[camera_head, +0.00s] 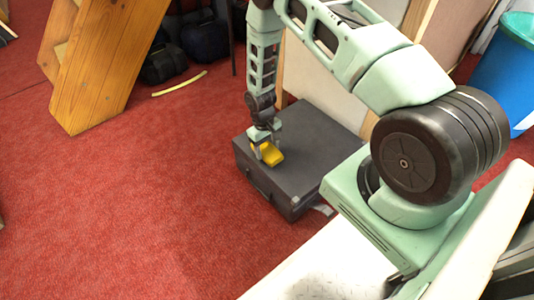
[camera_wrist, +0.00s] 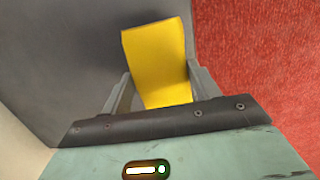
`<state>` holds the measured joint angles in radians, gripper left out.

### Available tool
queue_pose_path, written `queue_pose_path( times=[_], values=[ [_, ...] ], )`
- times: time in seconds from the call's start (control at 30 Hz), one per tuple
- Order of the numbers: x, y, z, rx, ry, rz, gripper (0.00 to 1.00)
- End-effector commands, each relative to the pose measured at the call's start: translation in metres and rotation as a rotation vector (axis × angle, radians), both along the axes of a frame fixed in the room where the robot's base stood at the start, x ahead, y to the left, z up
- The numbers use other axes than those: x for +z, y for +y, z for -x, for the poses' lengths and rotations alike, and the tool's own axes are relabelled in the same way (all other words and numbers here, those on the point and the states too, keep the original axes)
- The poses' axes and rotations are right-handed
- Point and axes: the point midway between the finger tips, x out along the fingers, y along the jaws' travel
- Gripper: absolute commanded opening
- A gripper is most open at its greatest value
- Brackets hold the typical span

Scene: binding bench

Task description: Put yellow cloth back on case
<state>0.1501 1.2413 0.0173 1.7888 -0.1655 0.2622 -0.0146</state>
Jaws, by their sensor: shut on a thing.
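The yellow cloth (camera_head: 271,154) is at the tip of my gripper (camera_head: 267,149), at the left part of the top of the dark grey case (camera_head: 310,135). In the wrist view the cloth (camera_wrist: 158,60) sits between the two grey fingers of my gripper (camera_wrist: 160,88), which are shut on it. The case top (camera_wrist: 70,60) fills the left of that view behind the cloth. I cannot tell whether the cloth touches the case top. The case lies flat on the floor with its handle side facing front left.
Red carpet (camera_head: 140,190) is open to the left of the case. A wooden stand (camera_head: 100,65) and dark bags (camera_head: 165,62) are at the back left. A yellow strip (camera_head: 180,84) lies on the carpet. Pale panels (camera_head: 325,85) stand behind the case. A blue bin (camera_head: 505,75) is at right.

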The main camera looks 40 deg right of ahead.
Motion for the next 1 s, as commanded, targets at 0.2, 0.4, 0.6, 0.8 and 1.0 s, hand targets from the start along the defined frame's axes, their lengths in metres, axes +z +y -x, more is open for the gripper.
queue_pose_path(
  times=[0.2,0.4,0.6,0.8,1.0],
  values=[
    [-0.0174,0.0000,-0.0001,0.000,-0.001,0.000,0.36],
    [-0.0181,0.0001,0.0003,0.000,0.000,0.000,0.36],
    [-0.0200,0.0000,0.0001,0.000,0.000,0.000,0.83],
    [-0.0200,0.0001,0.0002,0.000,0.000,0.000,0.83],
    [-0.0126,0.0001,-0.0001,0.000,0.000,0.000,0.83]
  ],
)
